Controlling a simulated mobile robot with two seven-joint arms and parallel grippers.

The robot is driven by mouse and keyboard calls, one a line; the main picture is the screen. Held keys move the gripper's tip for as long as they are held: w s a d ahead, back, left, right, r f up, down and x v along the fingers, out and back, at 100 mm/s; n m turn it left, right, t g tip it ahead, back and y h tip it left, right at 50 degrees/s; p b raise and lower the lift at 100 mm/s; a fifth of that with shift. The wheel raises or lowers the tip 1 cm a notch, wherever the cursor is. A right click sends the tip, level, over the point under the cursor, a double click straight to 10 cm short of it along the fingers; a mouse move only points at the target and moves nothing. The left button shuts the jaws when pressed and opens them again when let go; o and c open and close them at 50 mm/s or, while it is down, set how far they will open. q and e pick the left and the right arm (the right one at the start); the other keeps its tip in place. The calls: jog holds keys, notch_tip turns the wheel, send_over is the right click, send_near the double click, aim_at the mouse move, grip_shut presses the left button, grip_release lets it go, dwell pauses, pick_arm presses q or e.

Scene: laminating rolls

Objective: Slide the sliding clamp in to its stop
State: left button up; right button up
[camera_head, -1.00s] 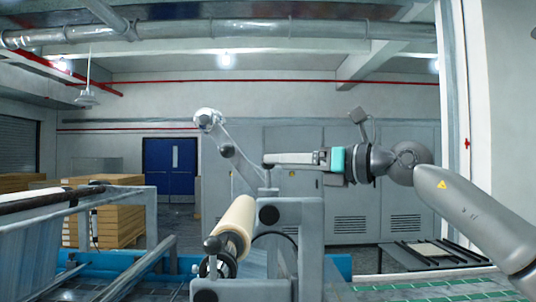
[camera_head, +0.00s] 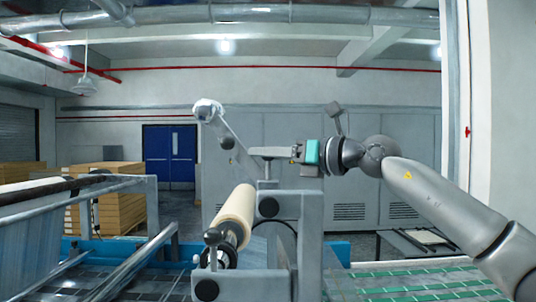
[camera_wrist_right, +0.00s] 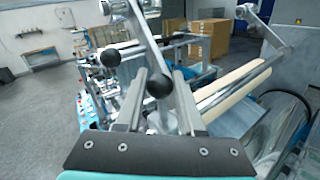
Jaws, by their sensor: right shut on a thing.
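The sliding clamp shows as a short upright grey post (camera_head: 267,171) on top of the grey machine block, beside the cream roll (camera_head: 237,213). My right gripper (camera_head: 256,152) reaches in from the right, level, with its fingertips at the top of this post. In the right wrist view a black ball knob (camera_wrist_right: 160,83) sits between the two fingers, and the gripper is shut on it. The fingers hide part of the clamp, so its distance to the stop cannot be told. My left gripper is not in view.
A second ball-topped lever (camera_head: 212,238) stands at the near end of the roll. The grey machine block (camera_head: 300,208) lies just below my gripper. Stacked boxes (camera_head: 108,195) stand far back left.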

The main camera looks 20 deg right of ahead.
grip_shut()
dwell(0.9)
